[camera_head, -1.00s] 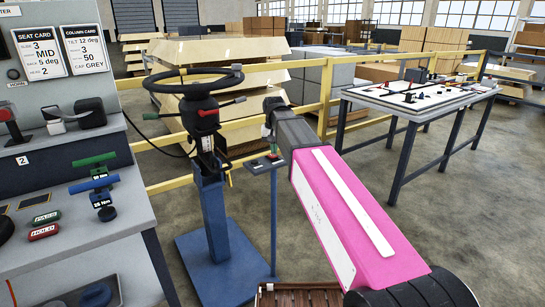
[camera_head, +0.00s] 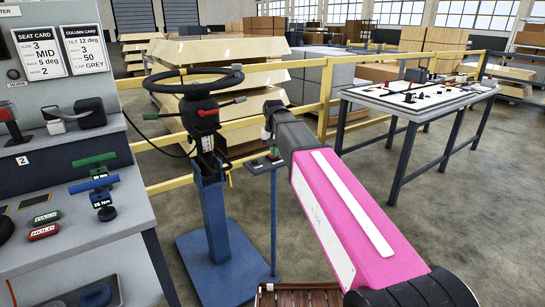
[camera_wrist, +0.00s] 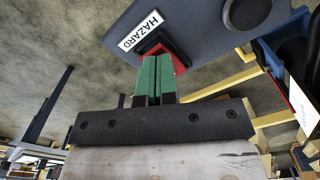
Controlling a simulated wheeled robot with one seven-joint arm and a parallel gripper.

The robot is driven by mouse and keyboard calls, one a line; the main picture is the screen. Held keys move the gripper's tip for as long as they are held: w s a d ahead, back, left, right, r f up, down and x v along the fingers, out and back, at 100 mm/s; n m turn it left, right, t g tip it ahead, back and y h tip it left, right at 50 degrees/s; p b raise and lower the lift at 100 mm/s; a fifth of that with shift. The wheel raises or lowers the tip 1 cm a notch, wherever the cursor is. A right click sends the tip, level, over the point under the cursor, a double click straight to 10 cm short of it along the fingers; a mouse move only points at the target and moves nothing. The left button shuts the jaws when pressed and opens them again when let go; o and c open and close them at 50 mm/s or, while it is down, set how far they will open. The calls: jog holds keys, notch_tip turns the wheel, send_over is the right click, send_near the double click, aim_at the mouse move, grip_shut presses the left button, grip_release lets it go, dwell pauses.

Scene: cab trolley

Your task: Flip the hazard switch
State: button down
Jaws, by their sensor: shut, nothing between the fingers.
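The hazard switch (camera_wrist: 178,62) is a red piece on a dark base, set on a blue-grey panel (camera_wrist: 205,28) beside a white HAZARD label (camera_wrist: 141,31) in the wrist view. My gripper (camera_wrist: 157,60) is shut and empty, its two green-faced fingers side by side. The fingertips overlap the red switch in the wrist view and hide part of it; whether they touch cannot be told. In the head view the small panel (camera_head: 262,166) stands on a thin blue post, right of the steering column. The switch's position is not clear.
A steering wheel (camera_head: 195,80) on a blue column (camera_head: 214,215) stands close left of the panel. A grey workbench (camera_head: 75,225) is at the left, and a white-topped table (camera_head: 415,97) at the right. Yellow rails (camera_head: 328,100) run behind. Floor between is clear.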

jog(key=shift+f, duration=0.2)
jog(key=shift+r, duration=3.55)
